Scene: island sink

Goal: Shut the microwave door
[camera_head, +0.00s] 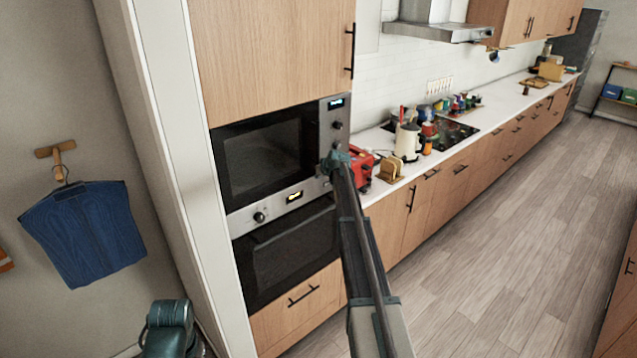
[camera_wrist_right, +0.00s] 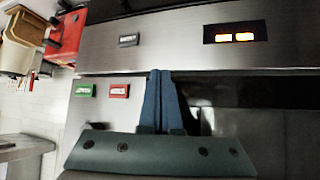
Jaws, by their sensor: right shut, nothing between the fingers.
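The microwave (camera_head: 325,118) is built into the tall wooden cabinet at the left of the head view. Its dark glass door (camera_head: 262,155) looks flush with the front, with no visible gap. My right gripper (camera_head: 335,162) is at the lower right of the microwave, by the right edge of the door and the control strip. In the right wrist view its blue fingers (camera_wrist_right: 163,102) are together and empty, close to a steel front panel. I cannot tell whether they touch it. Only part of my left arm shows at the bottom left; its gripper is hidden.
The oven (camera_head: 290,255) with a lit display (camera_head: 294,197) is below the microwave. A red toaster (camera_head: 360,168) and a cream kettle (camera_head: 407,141) stand on the counter just right of my gripper. The wooden floor (camera_head: 510,215) is clear.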

